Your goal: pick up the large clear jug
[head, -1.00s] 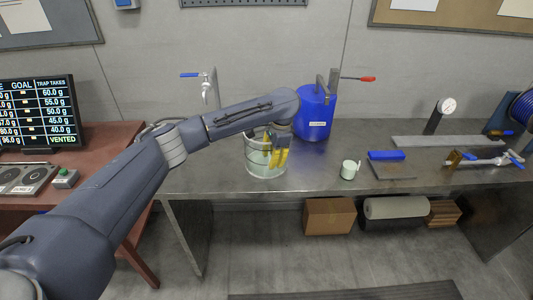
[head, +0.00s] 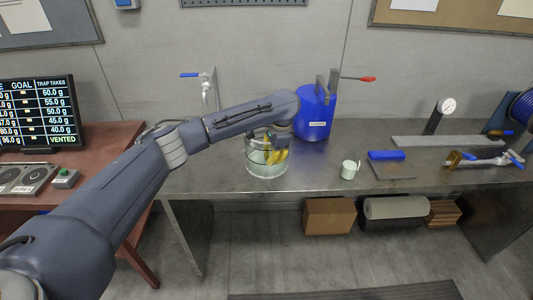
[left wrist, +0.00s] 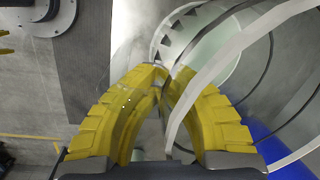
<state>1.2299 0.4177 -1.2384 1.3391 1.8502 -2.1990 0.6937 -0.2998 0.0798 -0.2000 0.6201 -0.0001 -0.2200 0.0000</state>
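The large clear jug (head: 259,171), a wide see-through vessel, stands upright on the metal bench. It also shows in the left wrist view, where its clear wall and pale rim (left wrist: 232,42) fill the upper right. My left gripper (head: 276,157) is at the jug's upper right part, reaching down from above. In the left wrist view its yellow fingers (left wrist: 165,73) converge with their tips close together, and the jug's wall runs between them. The fingers look shut on the wall; the exact contact is partly hidden. My right gripper is not in view.
A blue container (head: 313,115) stands close behind the jug at right. A small pale cup (head: 349,170), a blue block (head: 386,155) and a pipe fitting with blue handles (head: 490,161) lie farther right. A tap (head: 206,88) is on the wall behind. The bench's front edge is near the jug.

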